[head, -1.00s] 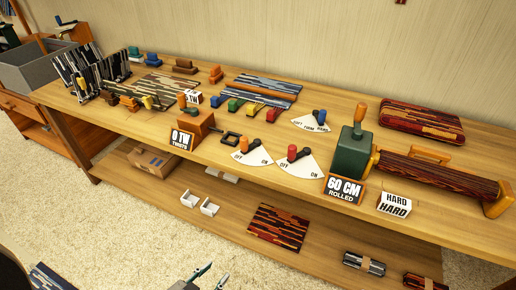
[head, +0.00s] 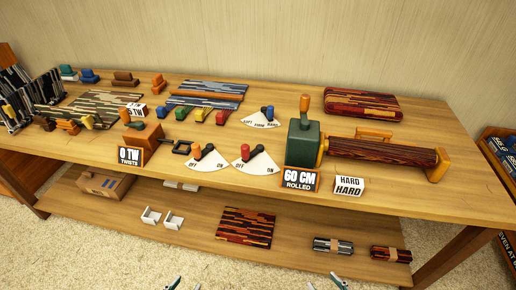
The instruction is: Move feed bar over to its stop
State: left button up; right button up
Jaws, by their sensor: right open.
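No part is labelled as a feed bar. The likely station is the roller at the right of the table, with a green box (head: 305,143), a dark red striped roll (head: 380,150) and an orange end piece (head: 439,165). A short orange bar (head: 374,133) lies along the roll's back side; I cannot tell whether it is the feed bar. My left gripper (head: 186,284) and right gripper (head: 324,283) show only their fingertips at the bottom edge, apart and empty, well in front of the table.
Signs reading 60 CM ROLLED (head: 301,180) and HARD (head: 349,186) stand before the roller. Dial levers (head: 207,159) sit to its left. A lower shelf (head: 190,215) holds a striped mat (head: 245,227) and rolled bundles (head: 333,246). A crate (head: 499,150) stands at the right.

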aim_at(386, 134)
jog(key=l+u, duration=0.15)
jog(key=l, duration=0.25)
jog(key=k+l+u, duration=0.15)
jog(key=l, duration=0.25)
jog(key=k+l+u, duration=0.15)
jog(key=l, duration=0.25)
jog(key=l+u, duration=0.2)
jog(key=l, duration=0.2)
jog(key=k, duration=0.05)
